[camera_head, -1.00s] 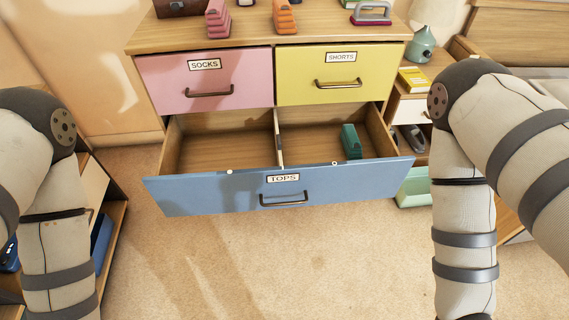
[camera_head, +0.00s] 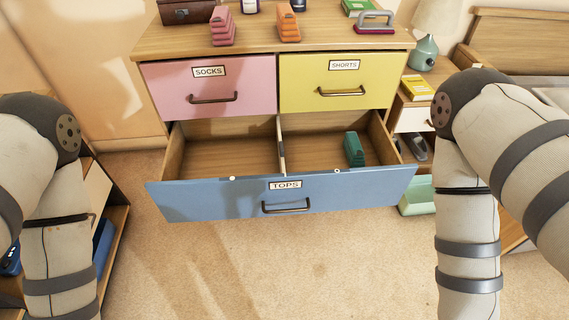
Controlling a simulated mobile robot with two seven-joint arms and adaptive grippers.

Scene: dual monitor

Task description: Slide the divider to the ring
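The blue TOPS drawer (camera_head: 225,202) at the bottom of the dresser is pulled open. A thin upright divider (camera_head: 281,150) stands near the middle of the drawer and runs from front to back. Two small round marks sit on the top edge of the drawer front: a white dot (camera_head: 233,178) left of the divider and a ring (camera_head: 337,171) right of it. The divider is between the two, apart from the ring. A green folded item (camera_head: 354,149) stands in the right compartment; the left one looks empty. Both my arms show at the sides, but neither gripper is in view.
The pink SOCKS drawer (camera_head: 180,88) and yellow SHORTS drawer (camera_head: 300,92) above are shut. Folded items and an iron-like object (camera_head: 375,24) stand on the dresser top. A nightstand (camera_head: 412,121) is close on the right. The carpet (camera_head: 280,270) in front is clear.

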